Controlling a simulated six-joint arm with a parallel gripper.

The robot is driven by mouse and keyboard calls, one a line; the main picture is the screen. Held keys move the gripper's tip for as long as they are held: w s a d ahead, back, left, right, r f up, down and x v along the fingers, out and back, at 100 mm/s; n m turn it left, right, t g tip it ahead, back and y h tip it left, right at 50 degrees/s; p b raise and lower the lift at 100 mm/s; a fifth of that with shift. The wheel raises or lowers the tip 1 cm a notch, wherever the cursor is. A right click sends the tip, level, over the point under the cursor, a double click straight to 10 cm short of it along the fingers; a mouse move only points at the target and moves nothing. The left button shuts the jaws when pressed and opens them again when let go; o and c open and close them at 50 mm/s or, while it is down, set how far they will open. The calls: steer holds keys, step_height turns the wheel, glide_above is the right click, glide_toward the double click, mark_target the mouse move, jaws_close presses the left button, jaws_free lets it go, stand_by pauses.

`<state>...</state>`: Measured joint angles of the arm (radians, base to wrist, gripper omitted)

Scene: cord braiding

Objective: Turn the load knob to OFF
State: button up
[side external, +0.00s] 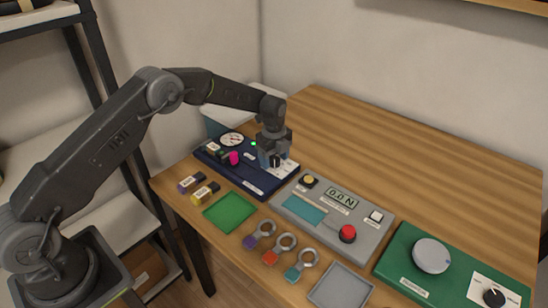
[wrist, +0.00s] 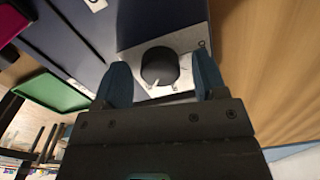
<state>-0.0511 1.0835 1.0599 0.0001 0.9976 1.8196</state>
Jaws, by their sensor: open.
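A round black knob (wrist: 158,66) with a white pointer mark sits on a light plate (wrist: 190,47) on the dark blue panel (wrist: 75,35). The pointer is at the knob's lower edge in the wrist view; the plate's lettering is too small to read. My gripper (wrist: 161,78) is open, with one blue finger on each side of the knob. I cannot tell whether the fingers touch it. In the side view my gripper (side external: 271,158) is low over the right end of the blue panel (side external: 232,169) and mostly hides this knob.
A pink knob (side external: 234,158) and a gauge (side external: 232,139) are on the blue panel. A grey box with a red button (side external: 347,233) is to its right. A green panel (side external: 400,262) farther right has a grey dial and another black knob (side external: 494,298). The table behind is clear.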

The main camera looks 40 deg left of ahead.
steer(key=shift+c, duration=0.3)
steer(key=c, duration=0.9)
steer(key=shift+o, duration=0.2)
